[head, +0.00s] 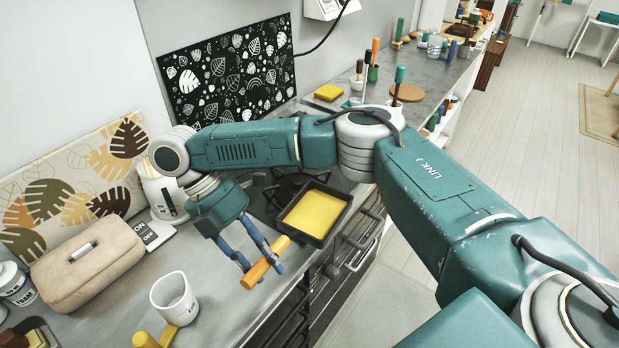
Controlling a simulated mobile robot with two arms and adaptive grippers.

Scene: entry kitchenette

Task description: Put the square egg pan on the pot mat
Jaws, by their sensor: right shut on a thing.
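The square egg pan (338,222) is dark, with a yellow filling and an orange handle (263,265). It is over the stove's front edge; I cannot tell whether it rests on the stove or hangs just above it. My right gripper (262,264) is shut on the handle, with one blue finger on each side. A round brown mat (407,92), which looks like the pot mat, lies flat on the far counter beyond my arm. My left gripper is not in view.
A white mug (174,298) and a beige bag (88,262) stand on the near counter. A kettle (160,190) is by the wall. Utensils in holders (373,72) and a yellow block (328,92) are near the brown mat.

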